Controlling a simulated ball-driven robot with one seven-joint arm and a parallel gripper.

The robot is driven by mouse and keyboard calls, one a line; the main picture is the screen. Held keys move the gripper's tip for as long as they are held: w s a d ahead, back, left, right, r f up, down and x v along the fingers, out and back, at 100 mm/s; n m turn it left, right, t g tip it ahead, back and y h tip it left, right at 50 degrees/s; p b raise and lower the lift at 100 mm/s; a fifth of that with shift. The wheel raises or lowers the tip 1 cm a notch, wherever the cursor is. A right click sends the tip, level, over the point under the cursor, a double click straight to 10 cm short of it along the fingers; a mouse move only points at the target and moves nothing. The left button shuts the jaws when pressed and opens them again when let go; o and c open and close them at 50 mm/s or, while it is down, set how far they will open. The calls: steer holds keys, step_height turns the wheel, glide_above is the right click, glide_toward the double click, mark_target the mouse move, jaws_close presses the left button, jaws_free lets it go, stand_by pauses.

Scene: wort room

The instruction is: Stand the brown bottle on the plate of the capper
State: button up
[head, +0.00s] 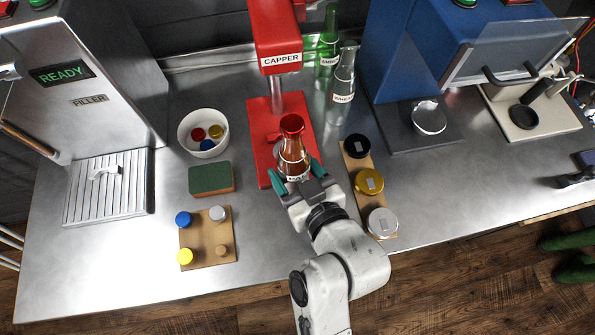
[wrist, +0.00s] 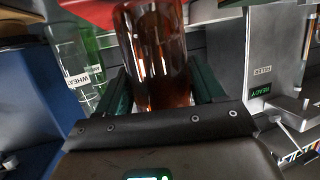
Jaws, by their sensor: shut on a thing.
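The bottle (wrist: 157,60) fills the middle of the wrist view between the fingers (wrist: 160,92). The red capper (head: 276,40) stands behind it, with a grey column and a red base plate (head: 262,125). The bottle appears over the front part of this plate. I cannot tell whether its bottom touches the plate.
A clear bottle (head: 343,80) and a green bottle (head: 328,40) stand right of the capper. A white bowl (head: 188,143), a green sponge (head: 210,178) and a cap board (head: 198,240) are left. A wooden strip (head: 353,175) with several lids is close on the right.

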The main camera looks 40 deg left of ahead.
steer(key=shift+w+a+f+b, duration=0.1)
steer(key=shift+w+a+b, duration=0.35)
steer(key=shift+w+a, duration=1.2)
steer(key=shift+w+a+b, duration=0.4)
steer(key=shift+w+a, duration=0.9)
steer(key=shift+a, duration=0.5)
steer(key=shift+f+b, duration=0.35)
steer(key=shift+f, duration=0.05)
steer(key=o, duration=1.1)
steer(key=shift+s+f, duration=0.1)
steer(key=shift+f, duration=0.05)
steer(key=shift+d, duration=0.1)
